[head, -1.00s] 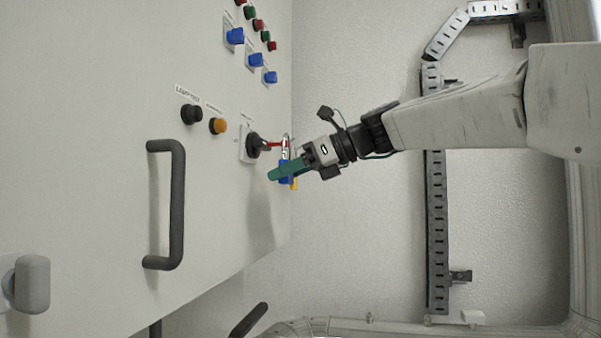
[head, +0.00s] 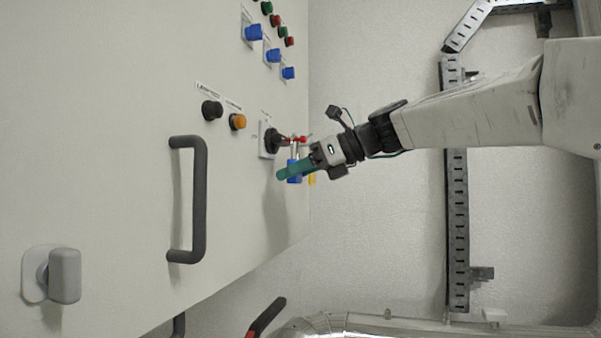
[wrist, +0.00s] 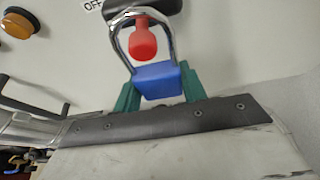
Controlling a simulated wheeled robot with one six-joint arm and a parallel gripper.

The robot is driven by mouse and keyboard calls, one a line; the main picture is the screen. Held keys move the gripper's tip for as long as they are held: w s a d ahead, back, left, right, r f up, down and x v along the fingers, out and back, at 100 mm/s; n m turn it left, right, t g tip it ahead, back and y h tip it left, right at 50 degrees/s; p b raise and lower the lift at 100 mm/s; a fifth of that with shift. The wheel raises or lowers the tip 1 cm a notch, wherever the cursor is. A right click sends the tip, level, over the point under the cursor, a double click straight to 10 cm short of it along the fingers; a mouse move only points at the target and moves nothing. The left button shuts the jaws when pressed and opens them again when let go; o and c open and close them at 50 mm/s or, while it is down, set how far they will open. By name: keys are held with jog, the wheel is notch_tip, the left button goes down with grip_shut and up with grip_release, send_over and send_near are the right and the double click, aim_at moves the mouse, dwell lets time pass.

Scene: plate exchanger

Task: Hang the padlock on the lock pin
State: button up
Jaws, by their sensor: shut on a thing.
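The padlock has a blue body (wrist: 157,80) and a silver shackle. My gripper (wrist: 160,92) is shut on the blue body, a green finger on each side. The red lock pin (wrist: 143,42) shows inside the shackle's loop in the wrist view, its knobbed end towards the camera. Whether the shackle rests on the pin, I cannot tell. In the head view the red pin (head: 298,140) sticks out at the black rotary switch (head: 275,140), with the blue padlock body (head: 293,179) below it. My gripper (head: 294,171) partly hides the padlock there.
An orange button (head: 237,122) and a black button (head: 211,110) are left of the switch. A dark door handle (head: 200,200) stands out from the panel below them. The cabinet edge is just right of the switch. A slotted rail (head: 457,230) runs down the wall behind.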

jog(key=o, duration=1.1)
